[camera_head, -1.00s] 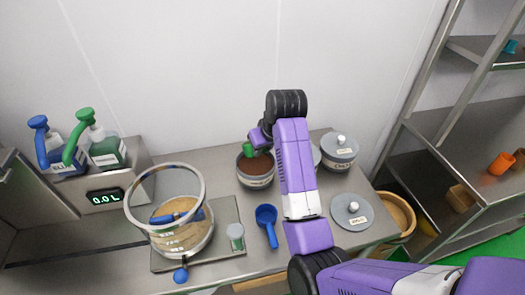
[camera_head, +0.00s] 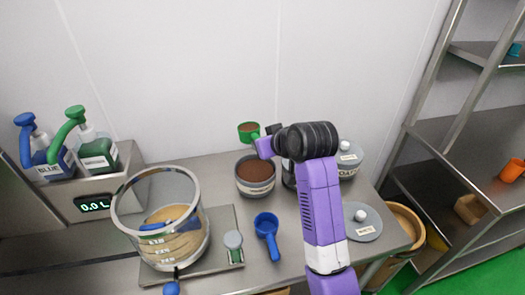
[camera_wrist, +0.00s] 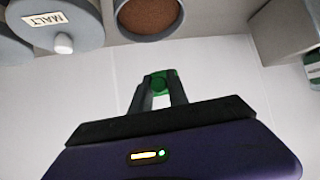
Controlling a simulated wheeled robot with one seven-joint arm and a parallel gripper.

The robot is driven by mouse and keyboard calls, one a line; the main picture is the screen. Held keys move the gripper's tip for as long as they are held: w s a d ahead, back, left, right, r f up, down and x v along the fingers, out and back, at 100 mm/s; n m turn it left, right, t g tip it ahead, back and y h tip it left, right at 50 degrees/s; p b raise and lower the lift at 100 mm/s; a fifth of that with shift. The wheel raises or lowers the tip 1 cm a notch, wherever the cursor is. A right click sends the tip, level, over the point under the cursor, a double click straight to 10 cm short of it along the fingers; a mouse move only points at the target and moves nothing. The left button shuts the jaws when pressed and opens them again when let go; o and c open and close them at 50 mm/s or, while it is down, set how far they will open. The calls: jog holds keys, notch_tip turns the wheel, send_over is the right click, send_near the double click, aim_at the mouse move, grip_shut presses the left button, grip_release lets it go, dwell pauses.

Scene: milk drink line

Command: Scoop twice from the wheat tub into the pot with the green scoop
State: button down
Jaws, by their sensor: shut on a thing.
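The green scoop (camera_head: 249,127) is in the air above and behind an open tub (camera_head: 256,187), with brown stuff in its bowl. My gripper (camera_head: 265,144) is shut on the scoop's handle; in the wrist view the fingers (camera_wrist: 160,92) close around a green part. The open tub holds brown grain and looks like the wheat tub; its label is not readable. It also shows in the wrist view (camera_wrist: 148,34). The clear pot (camera_head: 202,245) with a metal rim stands at left, with tan contents and a blue object inside.
A grey lid (camera_head: 360,235) lies at right, near a lidded tub (camera_head: 349,165). A malt tub (camera_wrist: 65,28) adjoins the open tub. Blue and green pump bottles (camera_head: 97,150) stand at left.

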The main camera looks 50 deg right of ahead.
jog(key=shift+r+t+b, duration=0.25)
jog(key=shift+t+b, duration=0.25)
jog(key=shift+b, duration=0.55)
jog(key=shift+r+h, duration=0.25)
jog(key=shift+h, duration=0.05)
jog(key=shift+s, duration=0.1)
dwell(0.4)
